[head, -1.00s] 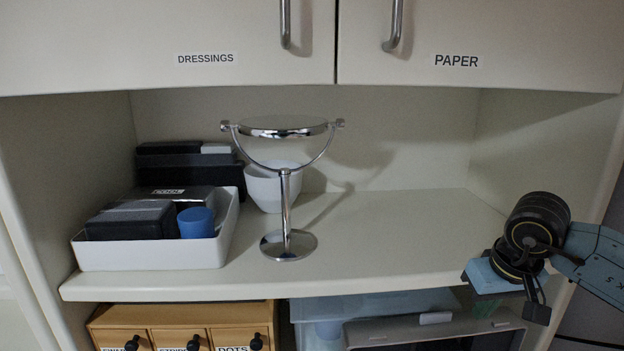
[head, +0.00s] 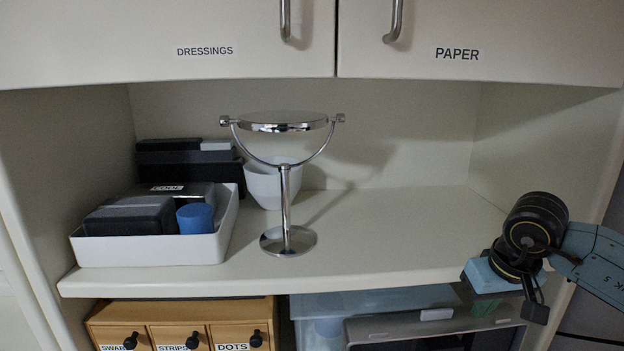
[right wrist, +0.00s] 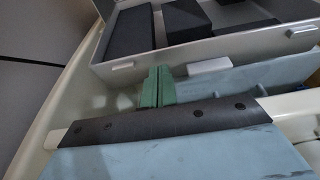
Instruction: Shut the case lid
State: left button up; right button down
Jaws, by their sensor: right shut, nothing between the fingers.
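The grey case (head: 385,326) is cut off at the bottom of the head view, below the shelf. Its upper rim with a pale latch and some dark inside show. I cannot tell the lid's full angle. My left gripper is not in view.
A pale blue bin (head: 385,300) stands behind the case. Wooden drawers (head: 185,312) are to the left. The shelf (head: 390,235) above holds a round mirror (head: 285,205), a white cup (head: 262,188) and a white tray (head: 150,252). The shelf's right half is clear.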

jog(key=shift+b+x, duration=0.65)
jog(key=shift+x, duration=0.15)
jog(key=shift+s, duration=0.25)
jog(key=shift+s+r, duration=0.1)
jog(key=shift+s, duration=0.95)
jog(key=shift+s+d, duration=0.1)
jog(key=shift+s, duration=0.1)
jog(key=shift+s+b, duration=0.5)
jog(key=shift+s, duration=0.55)
jog(key=shift+s, duration=0.2)
jog(key=shift+s+d+b, duration=0.15)
jog(key=shift+s+b, duration=0.25)
jog(key=shift+s, duration=0.7)
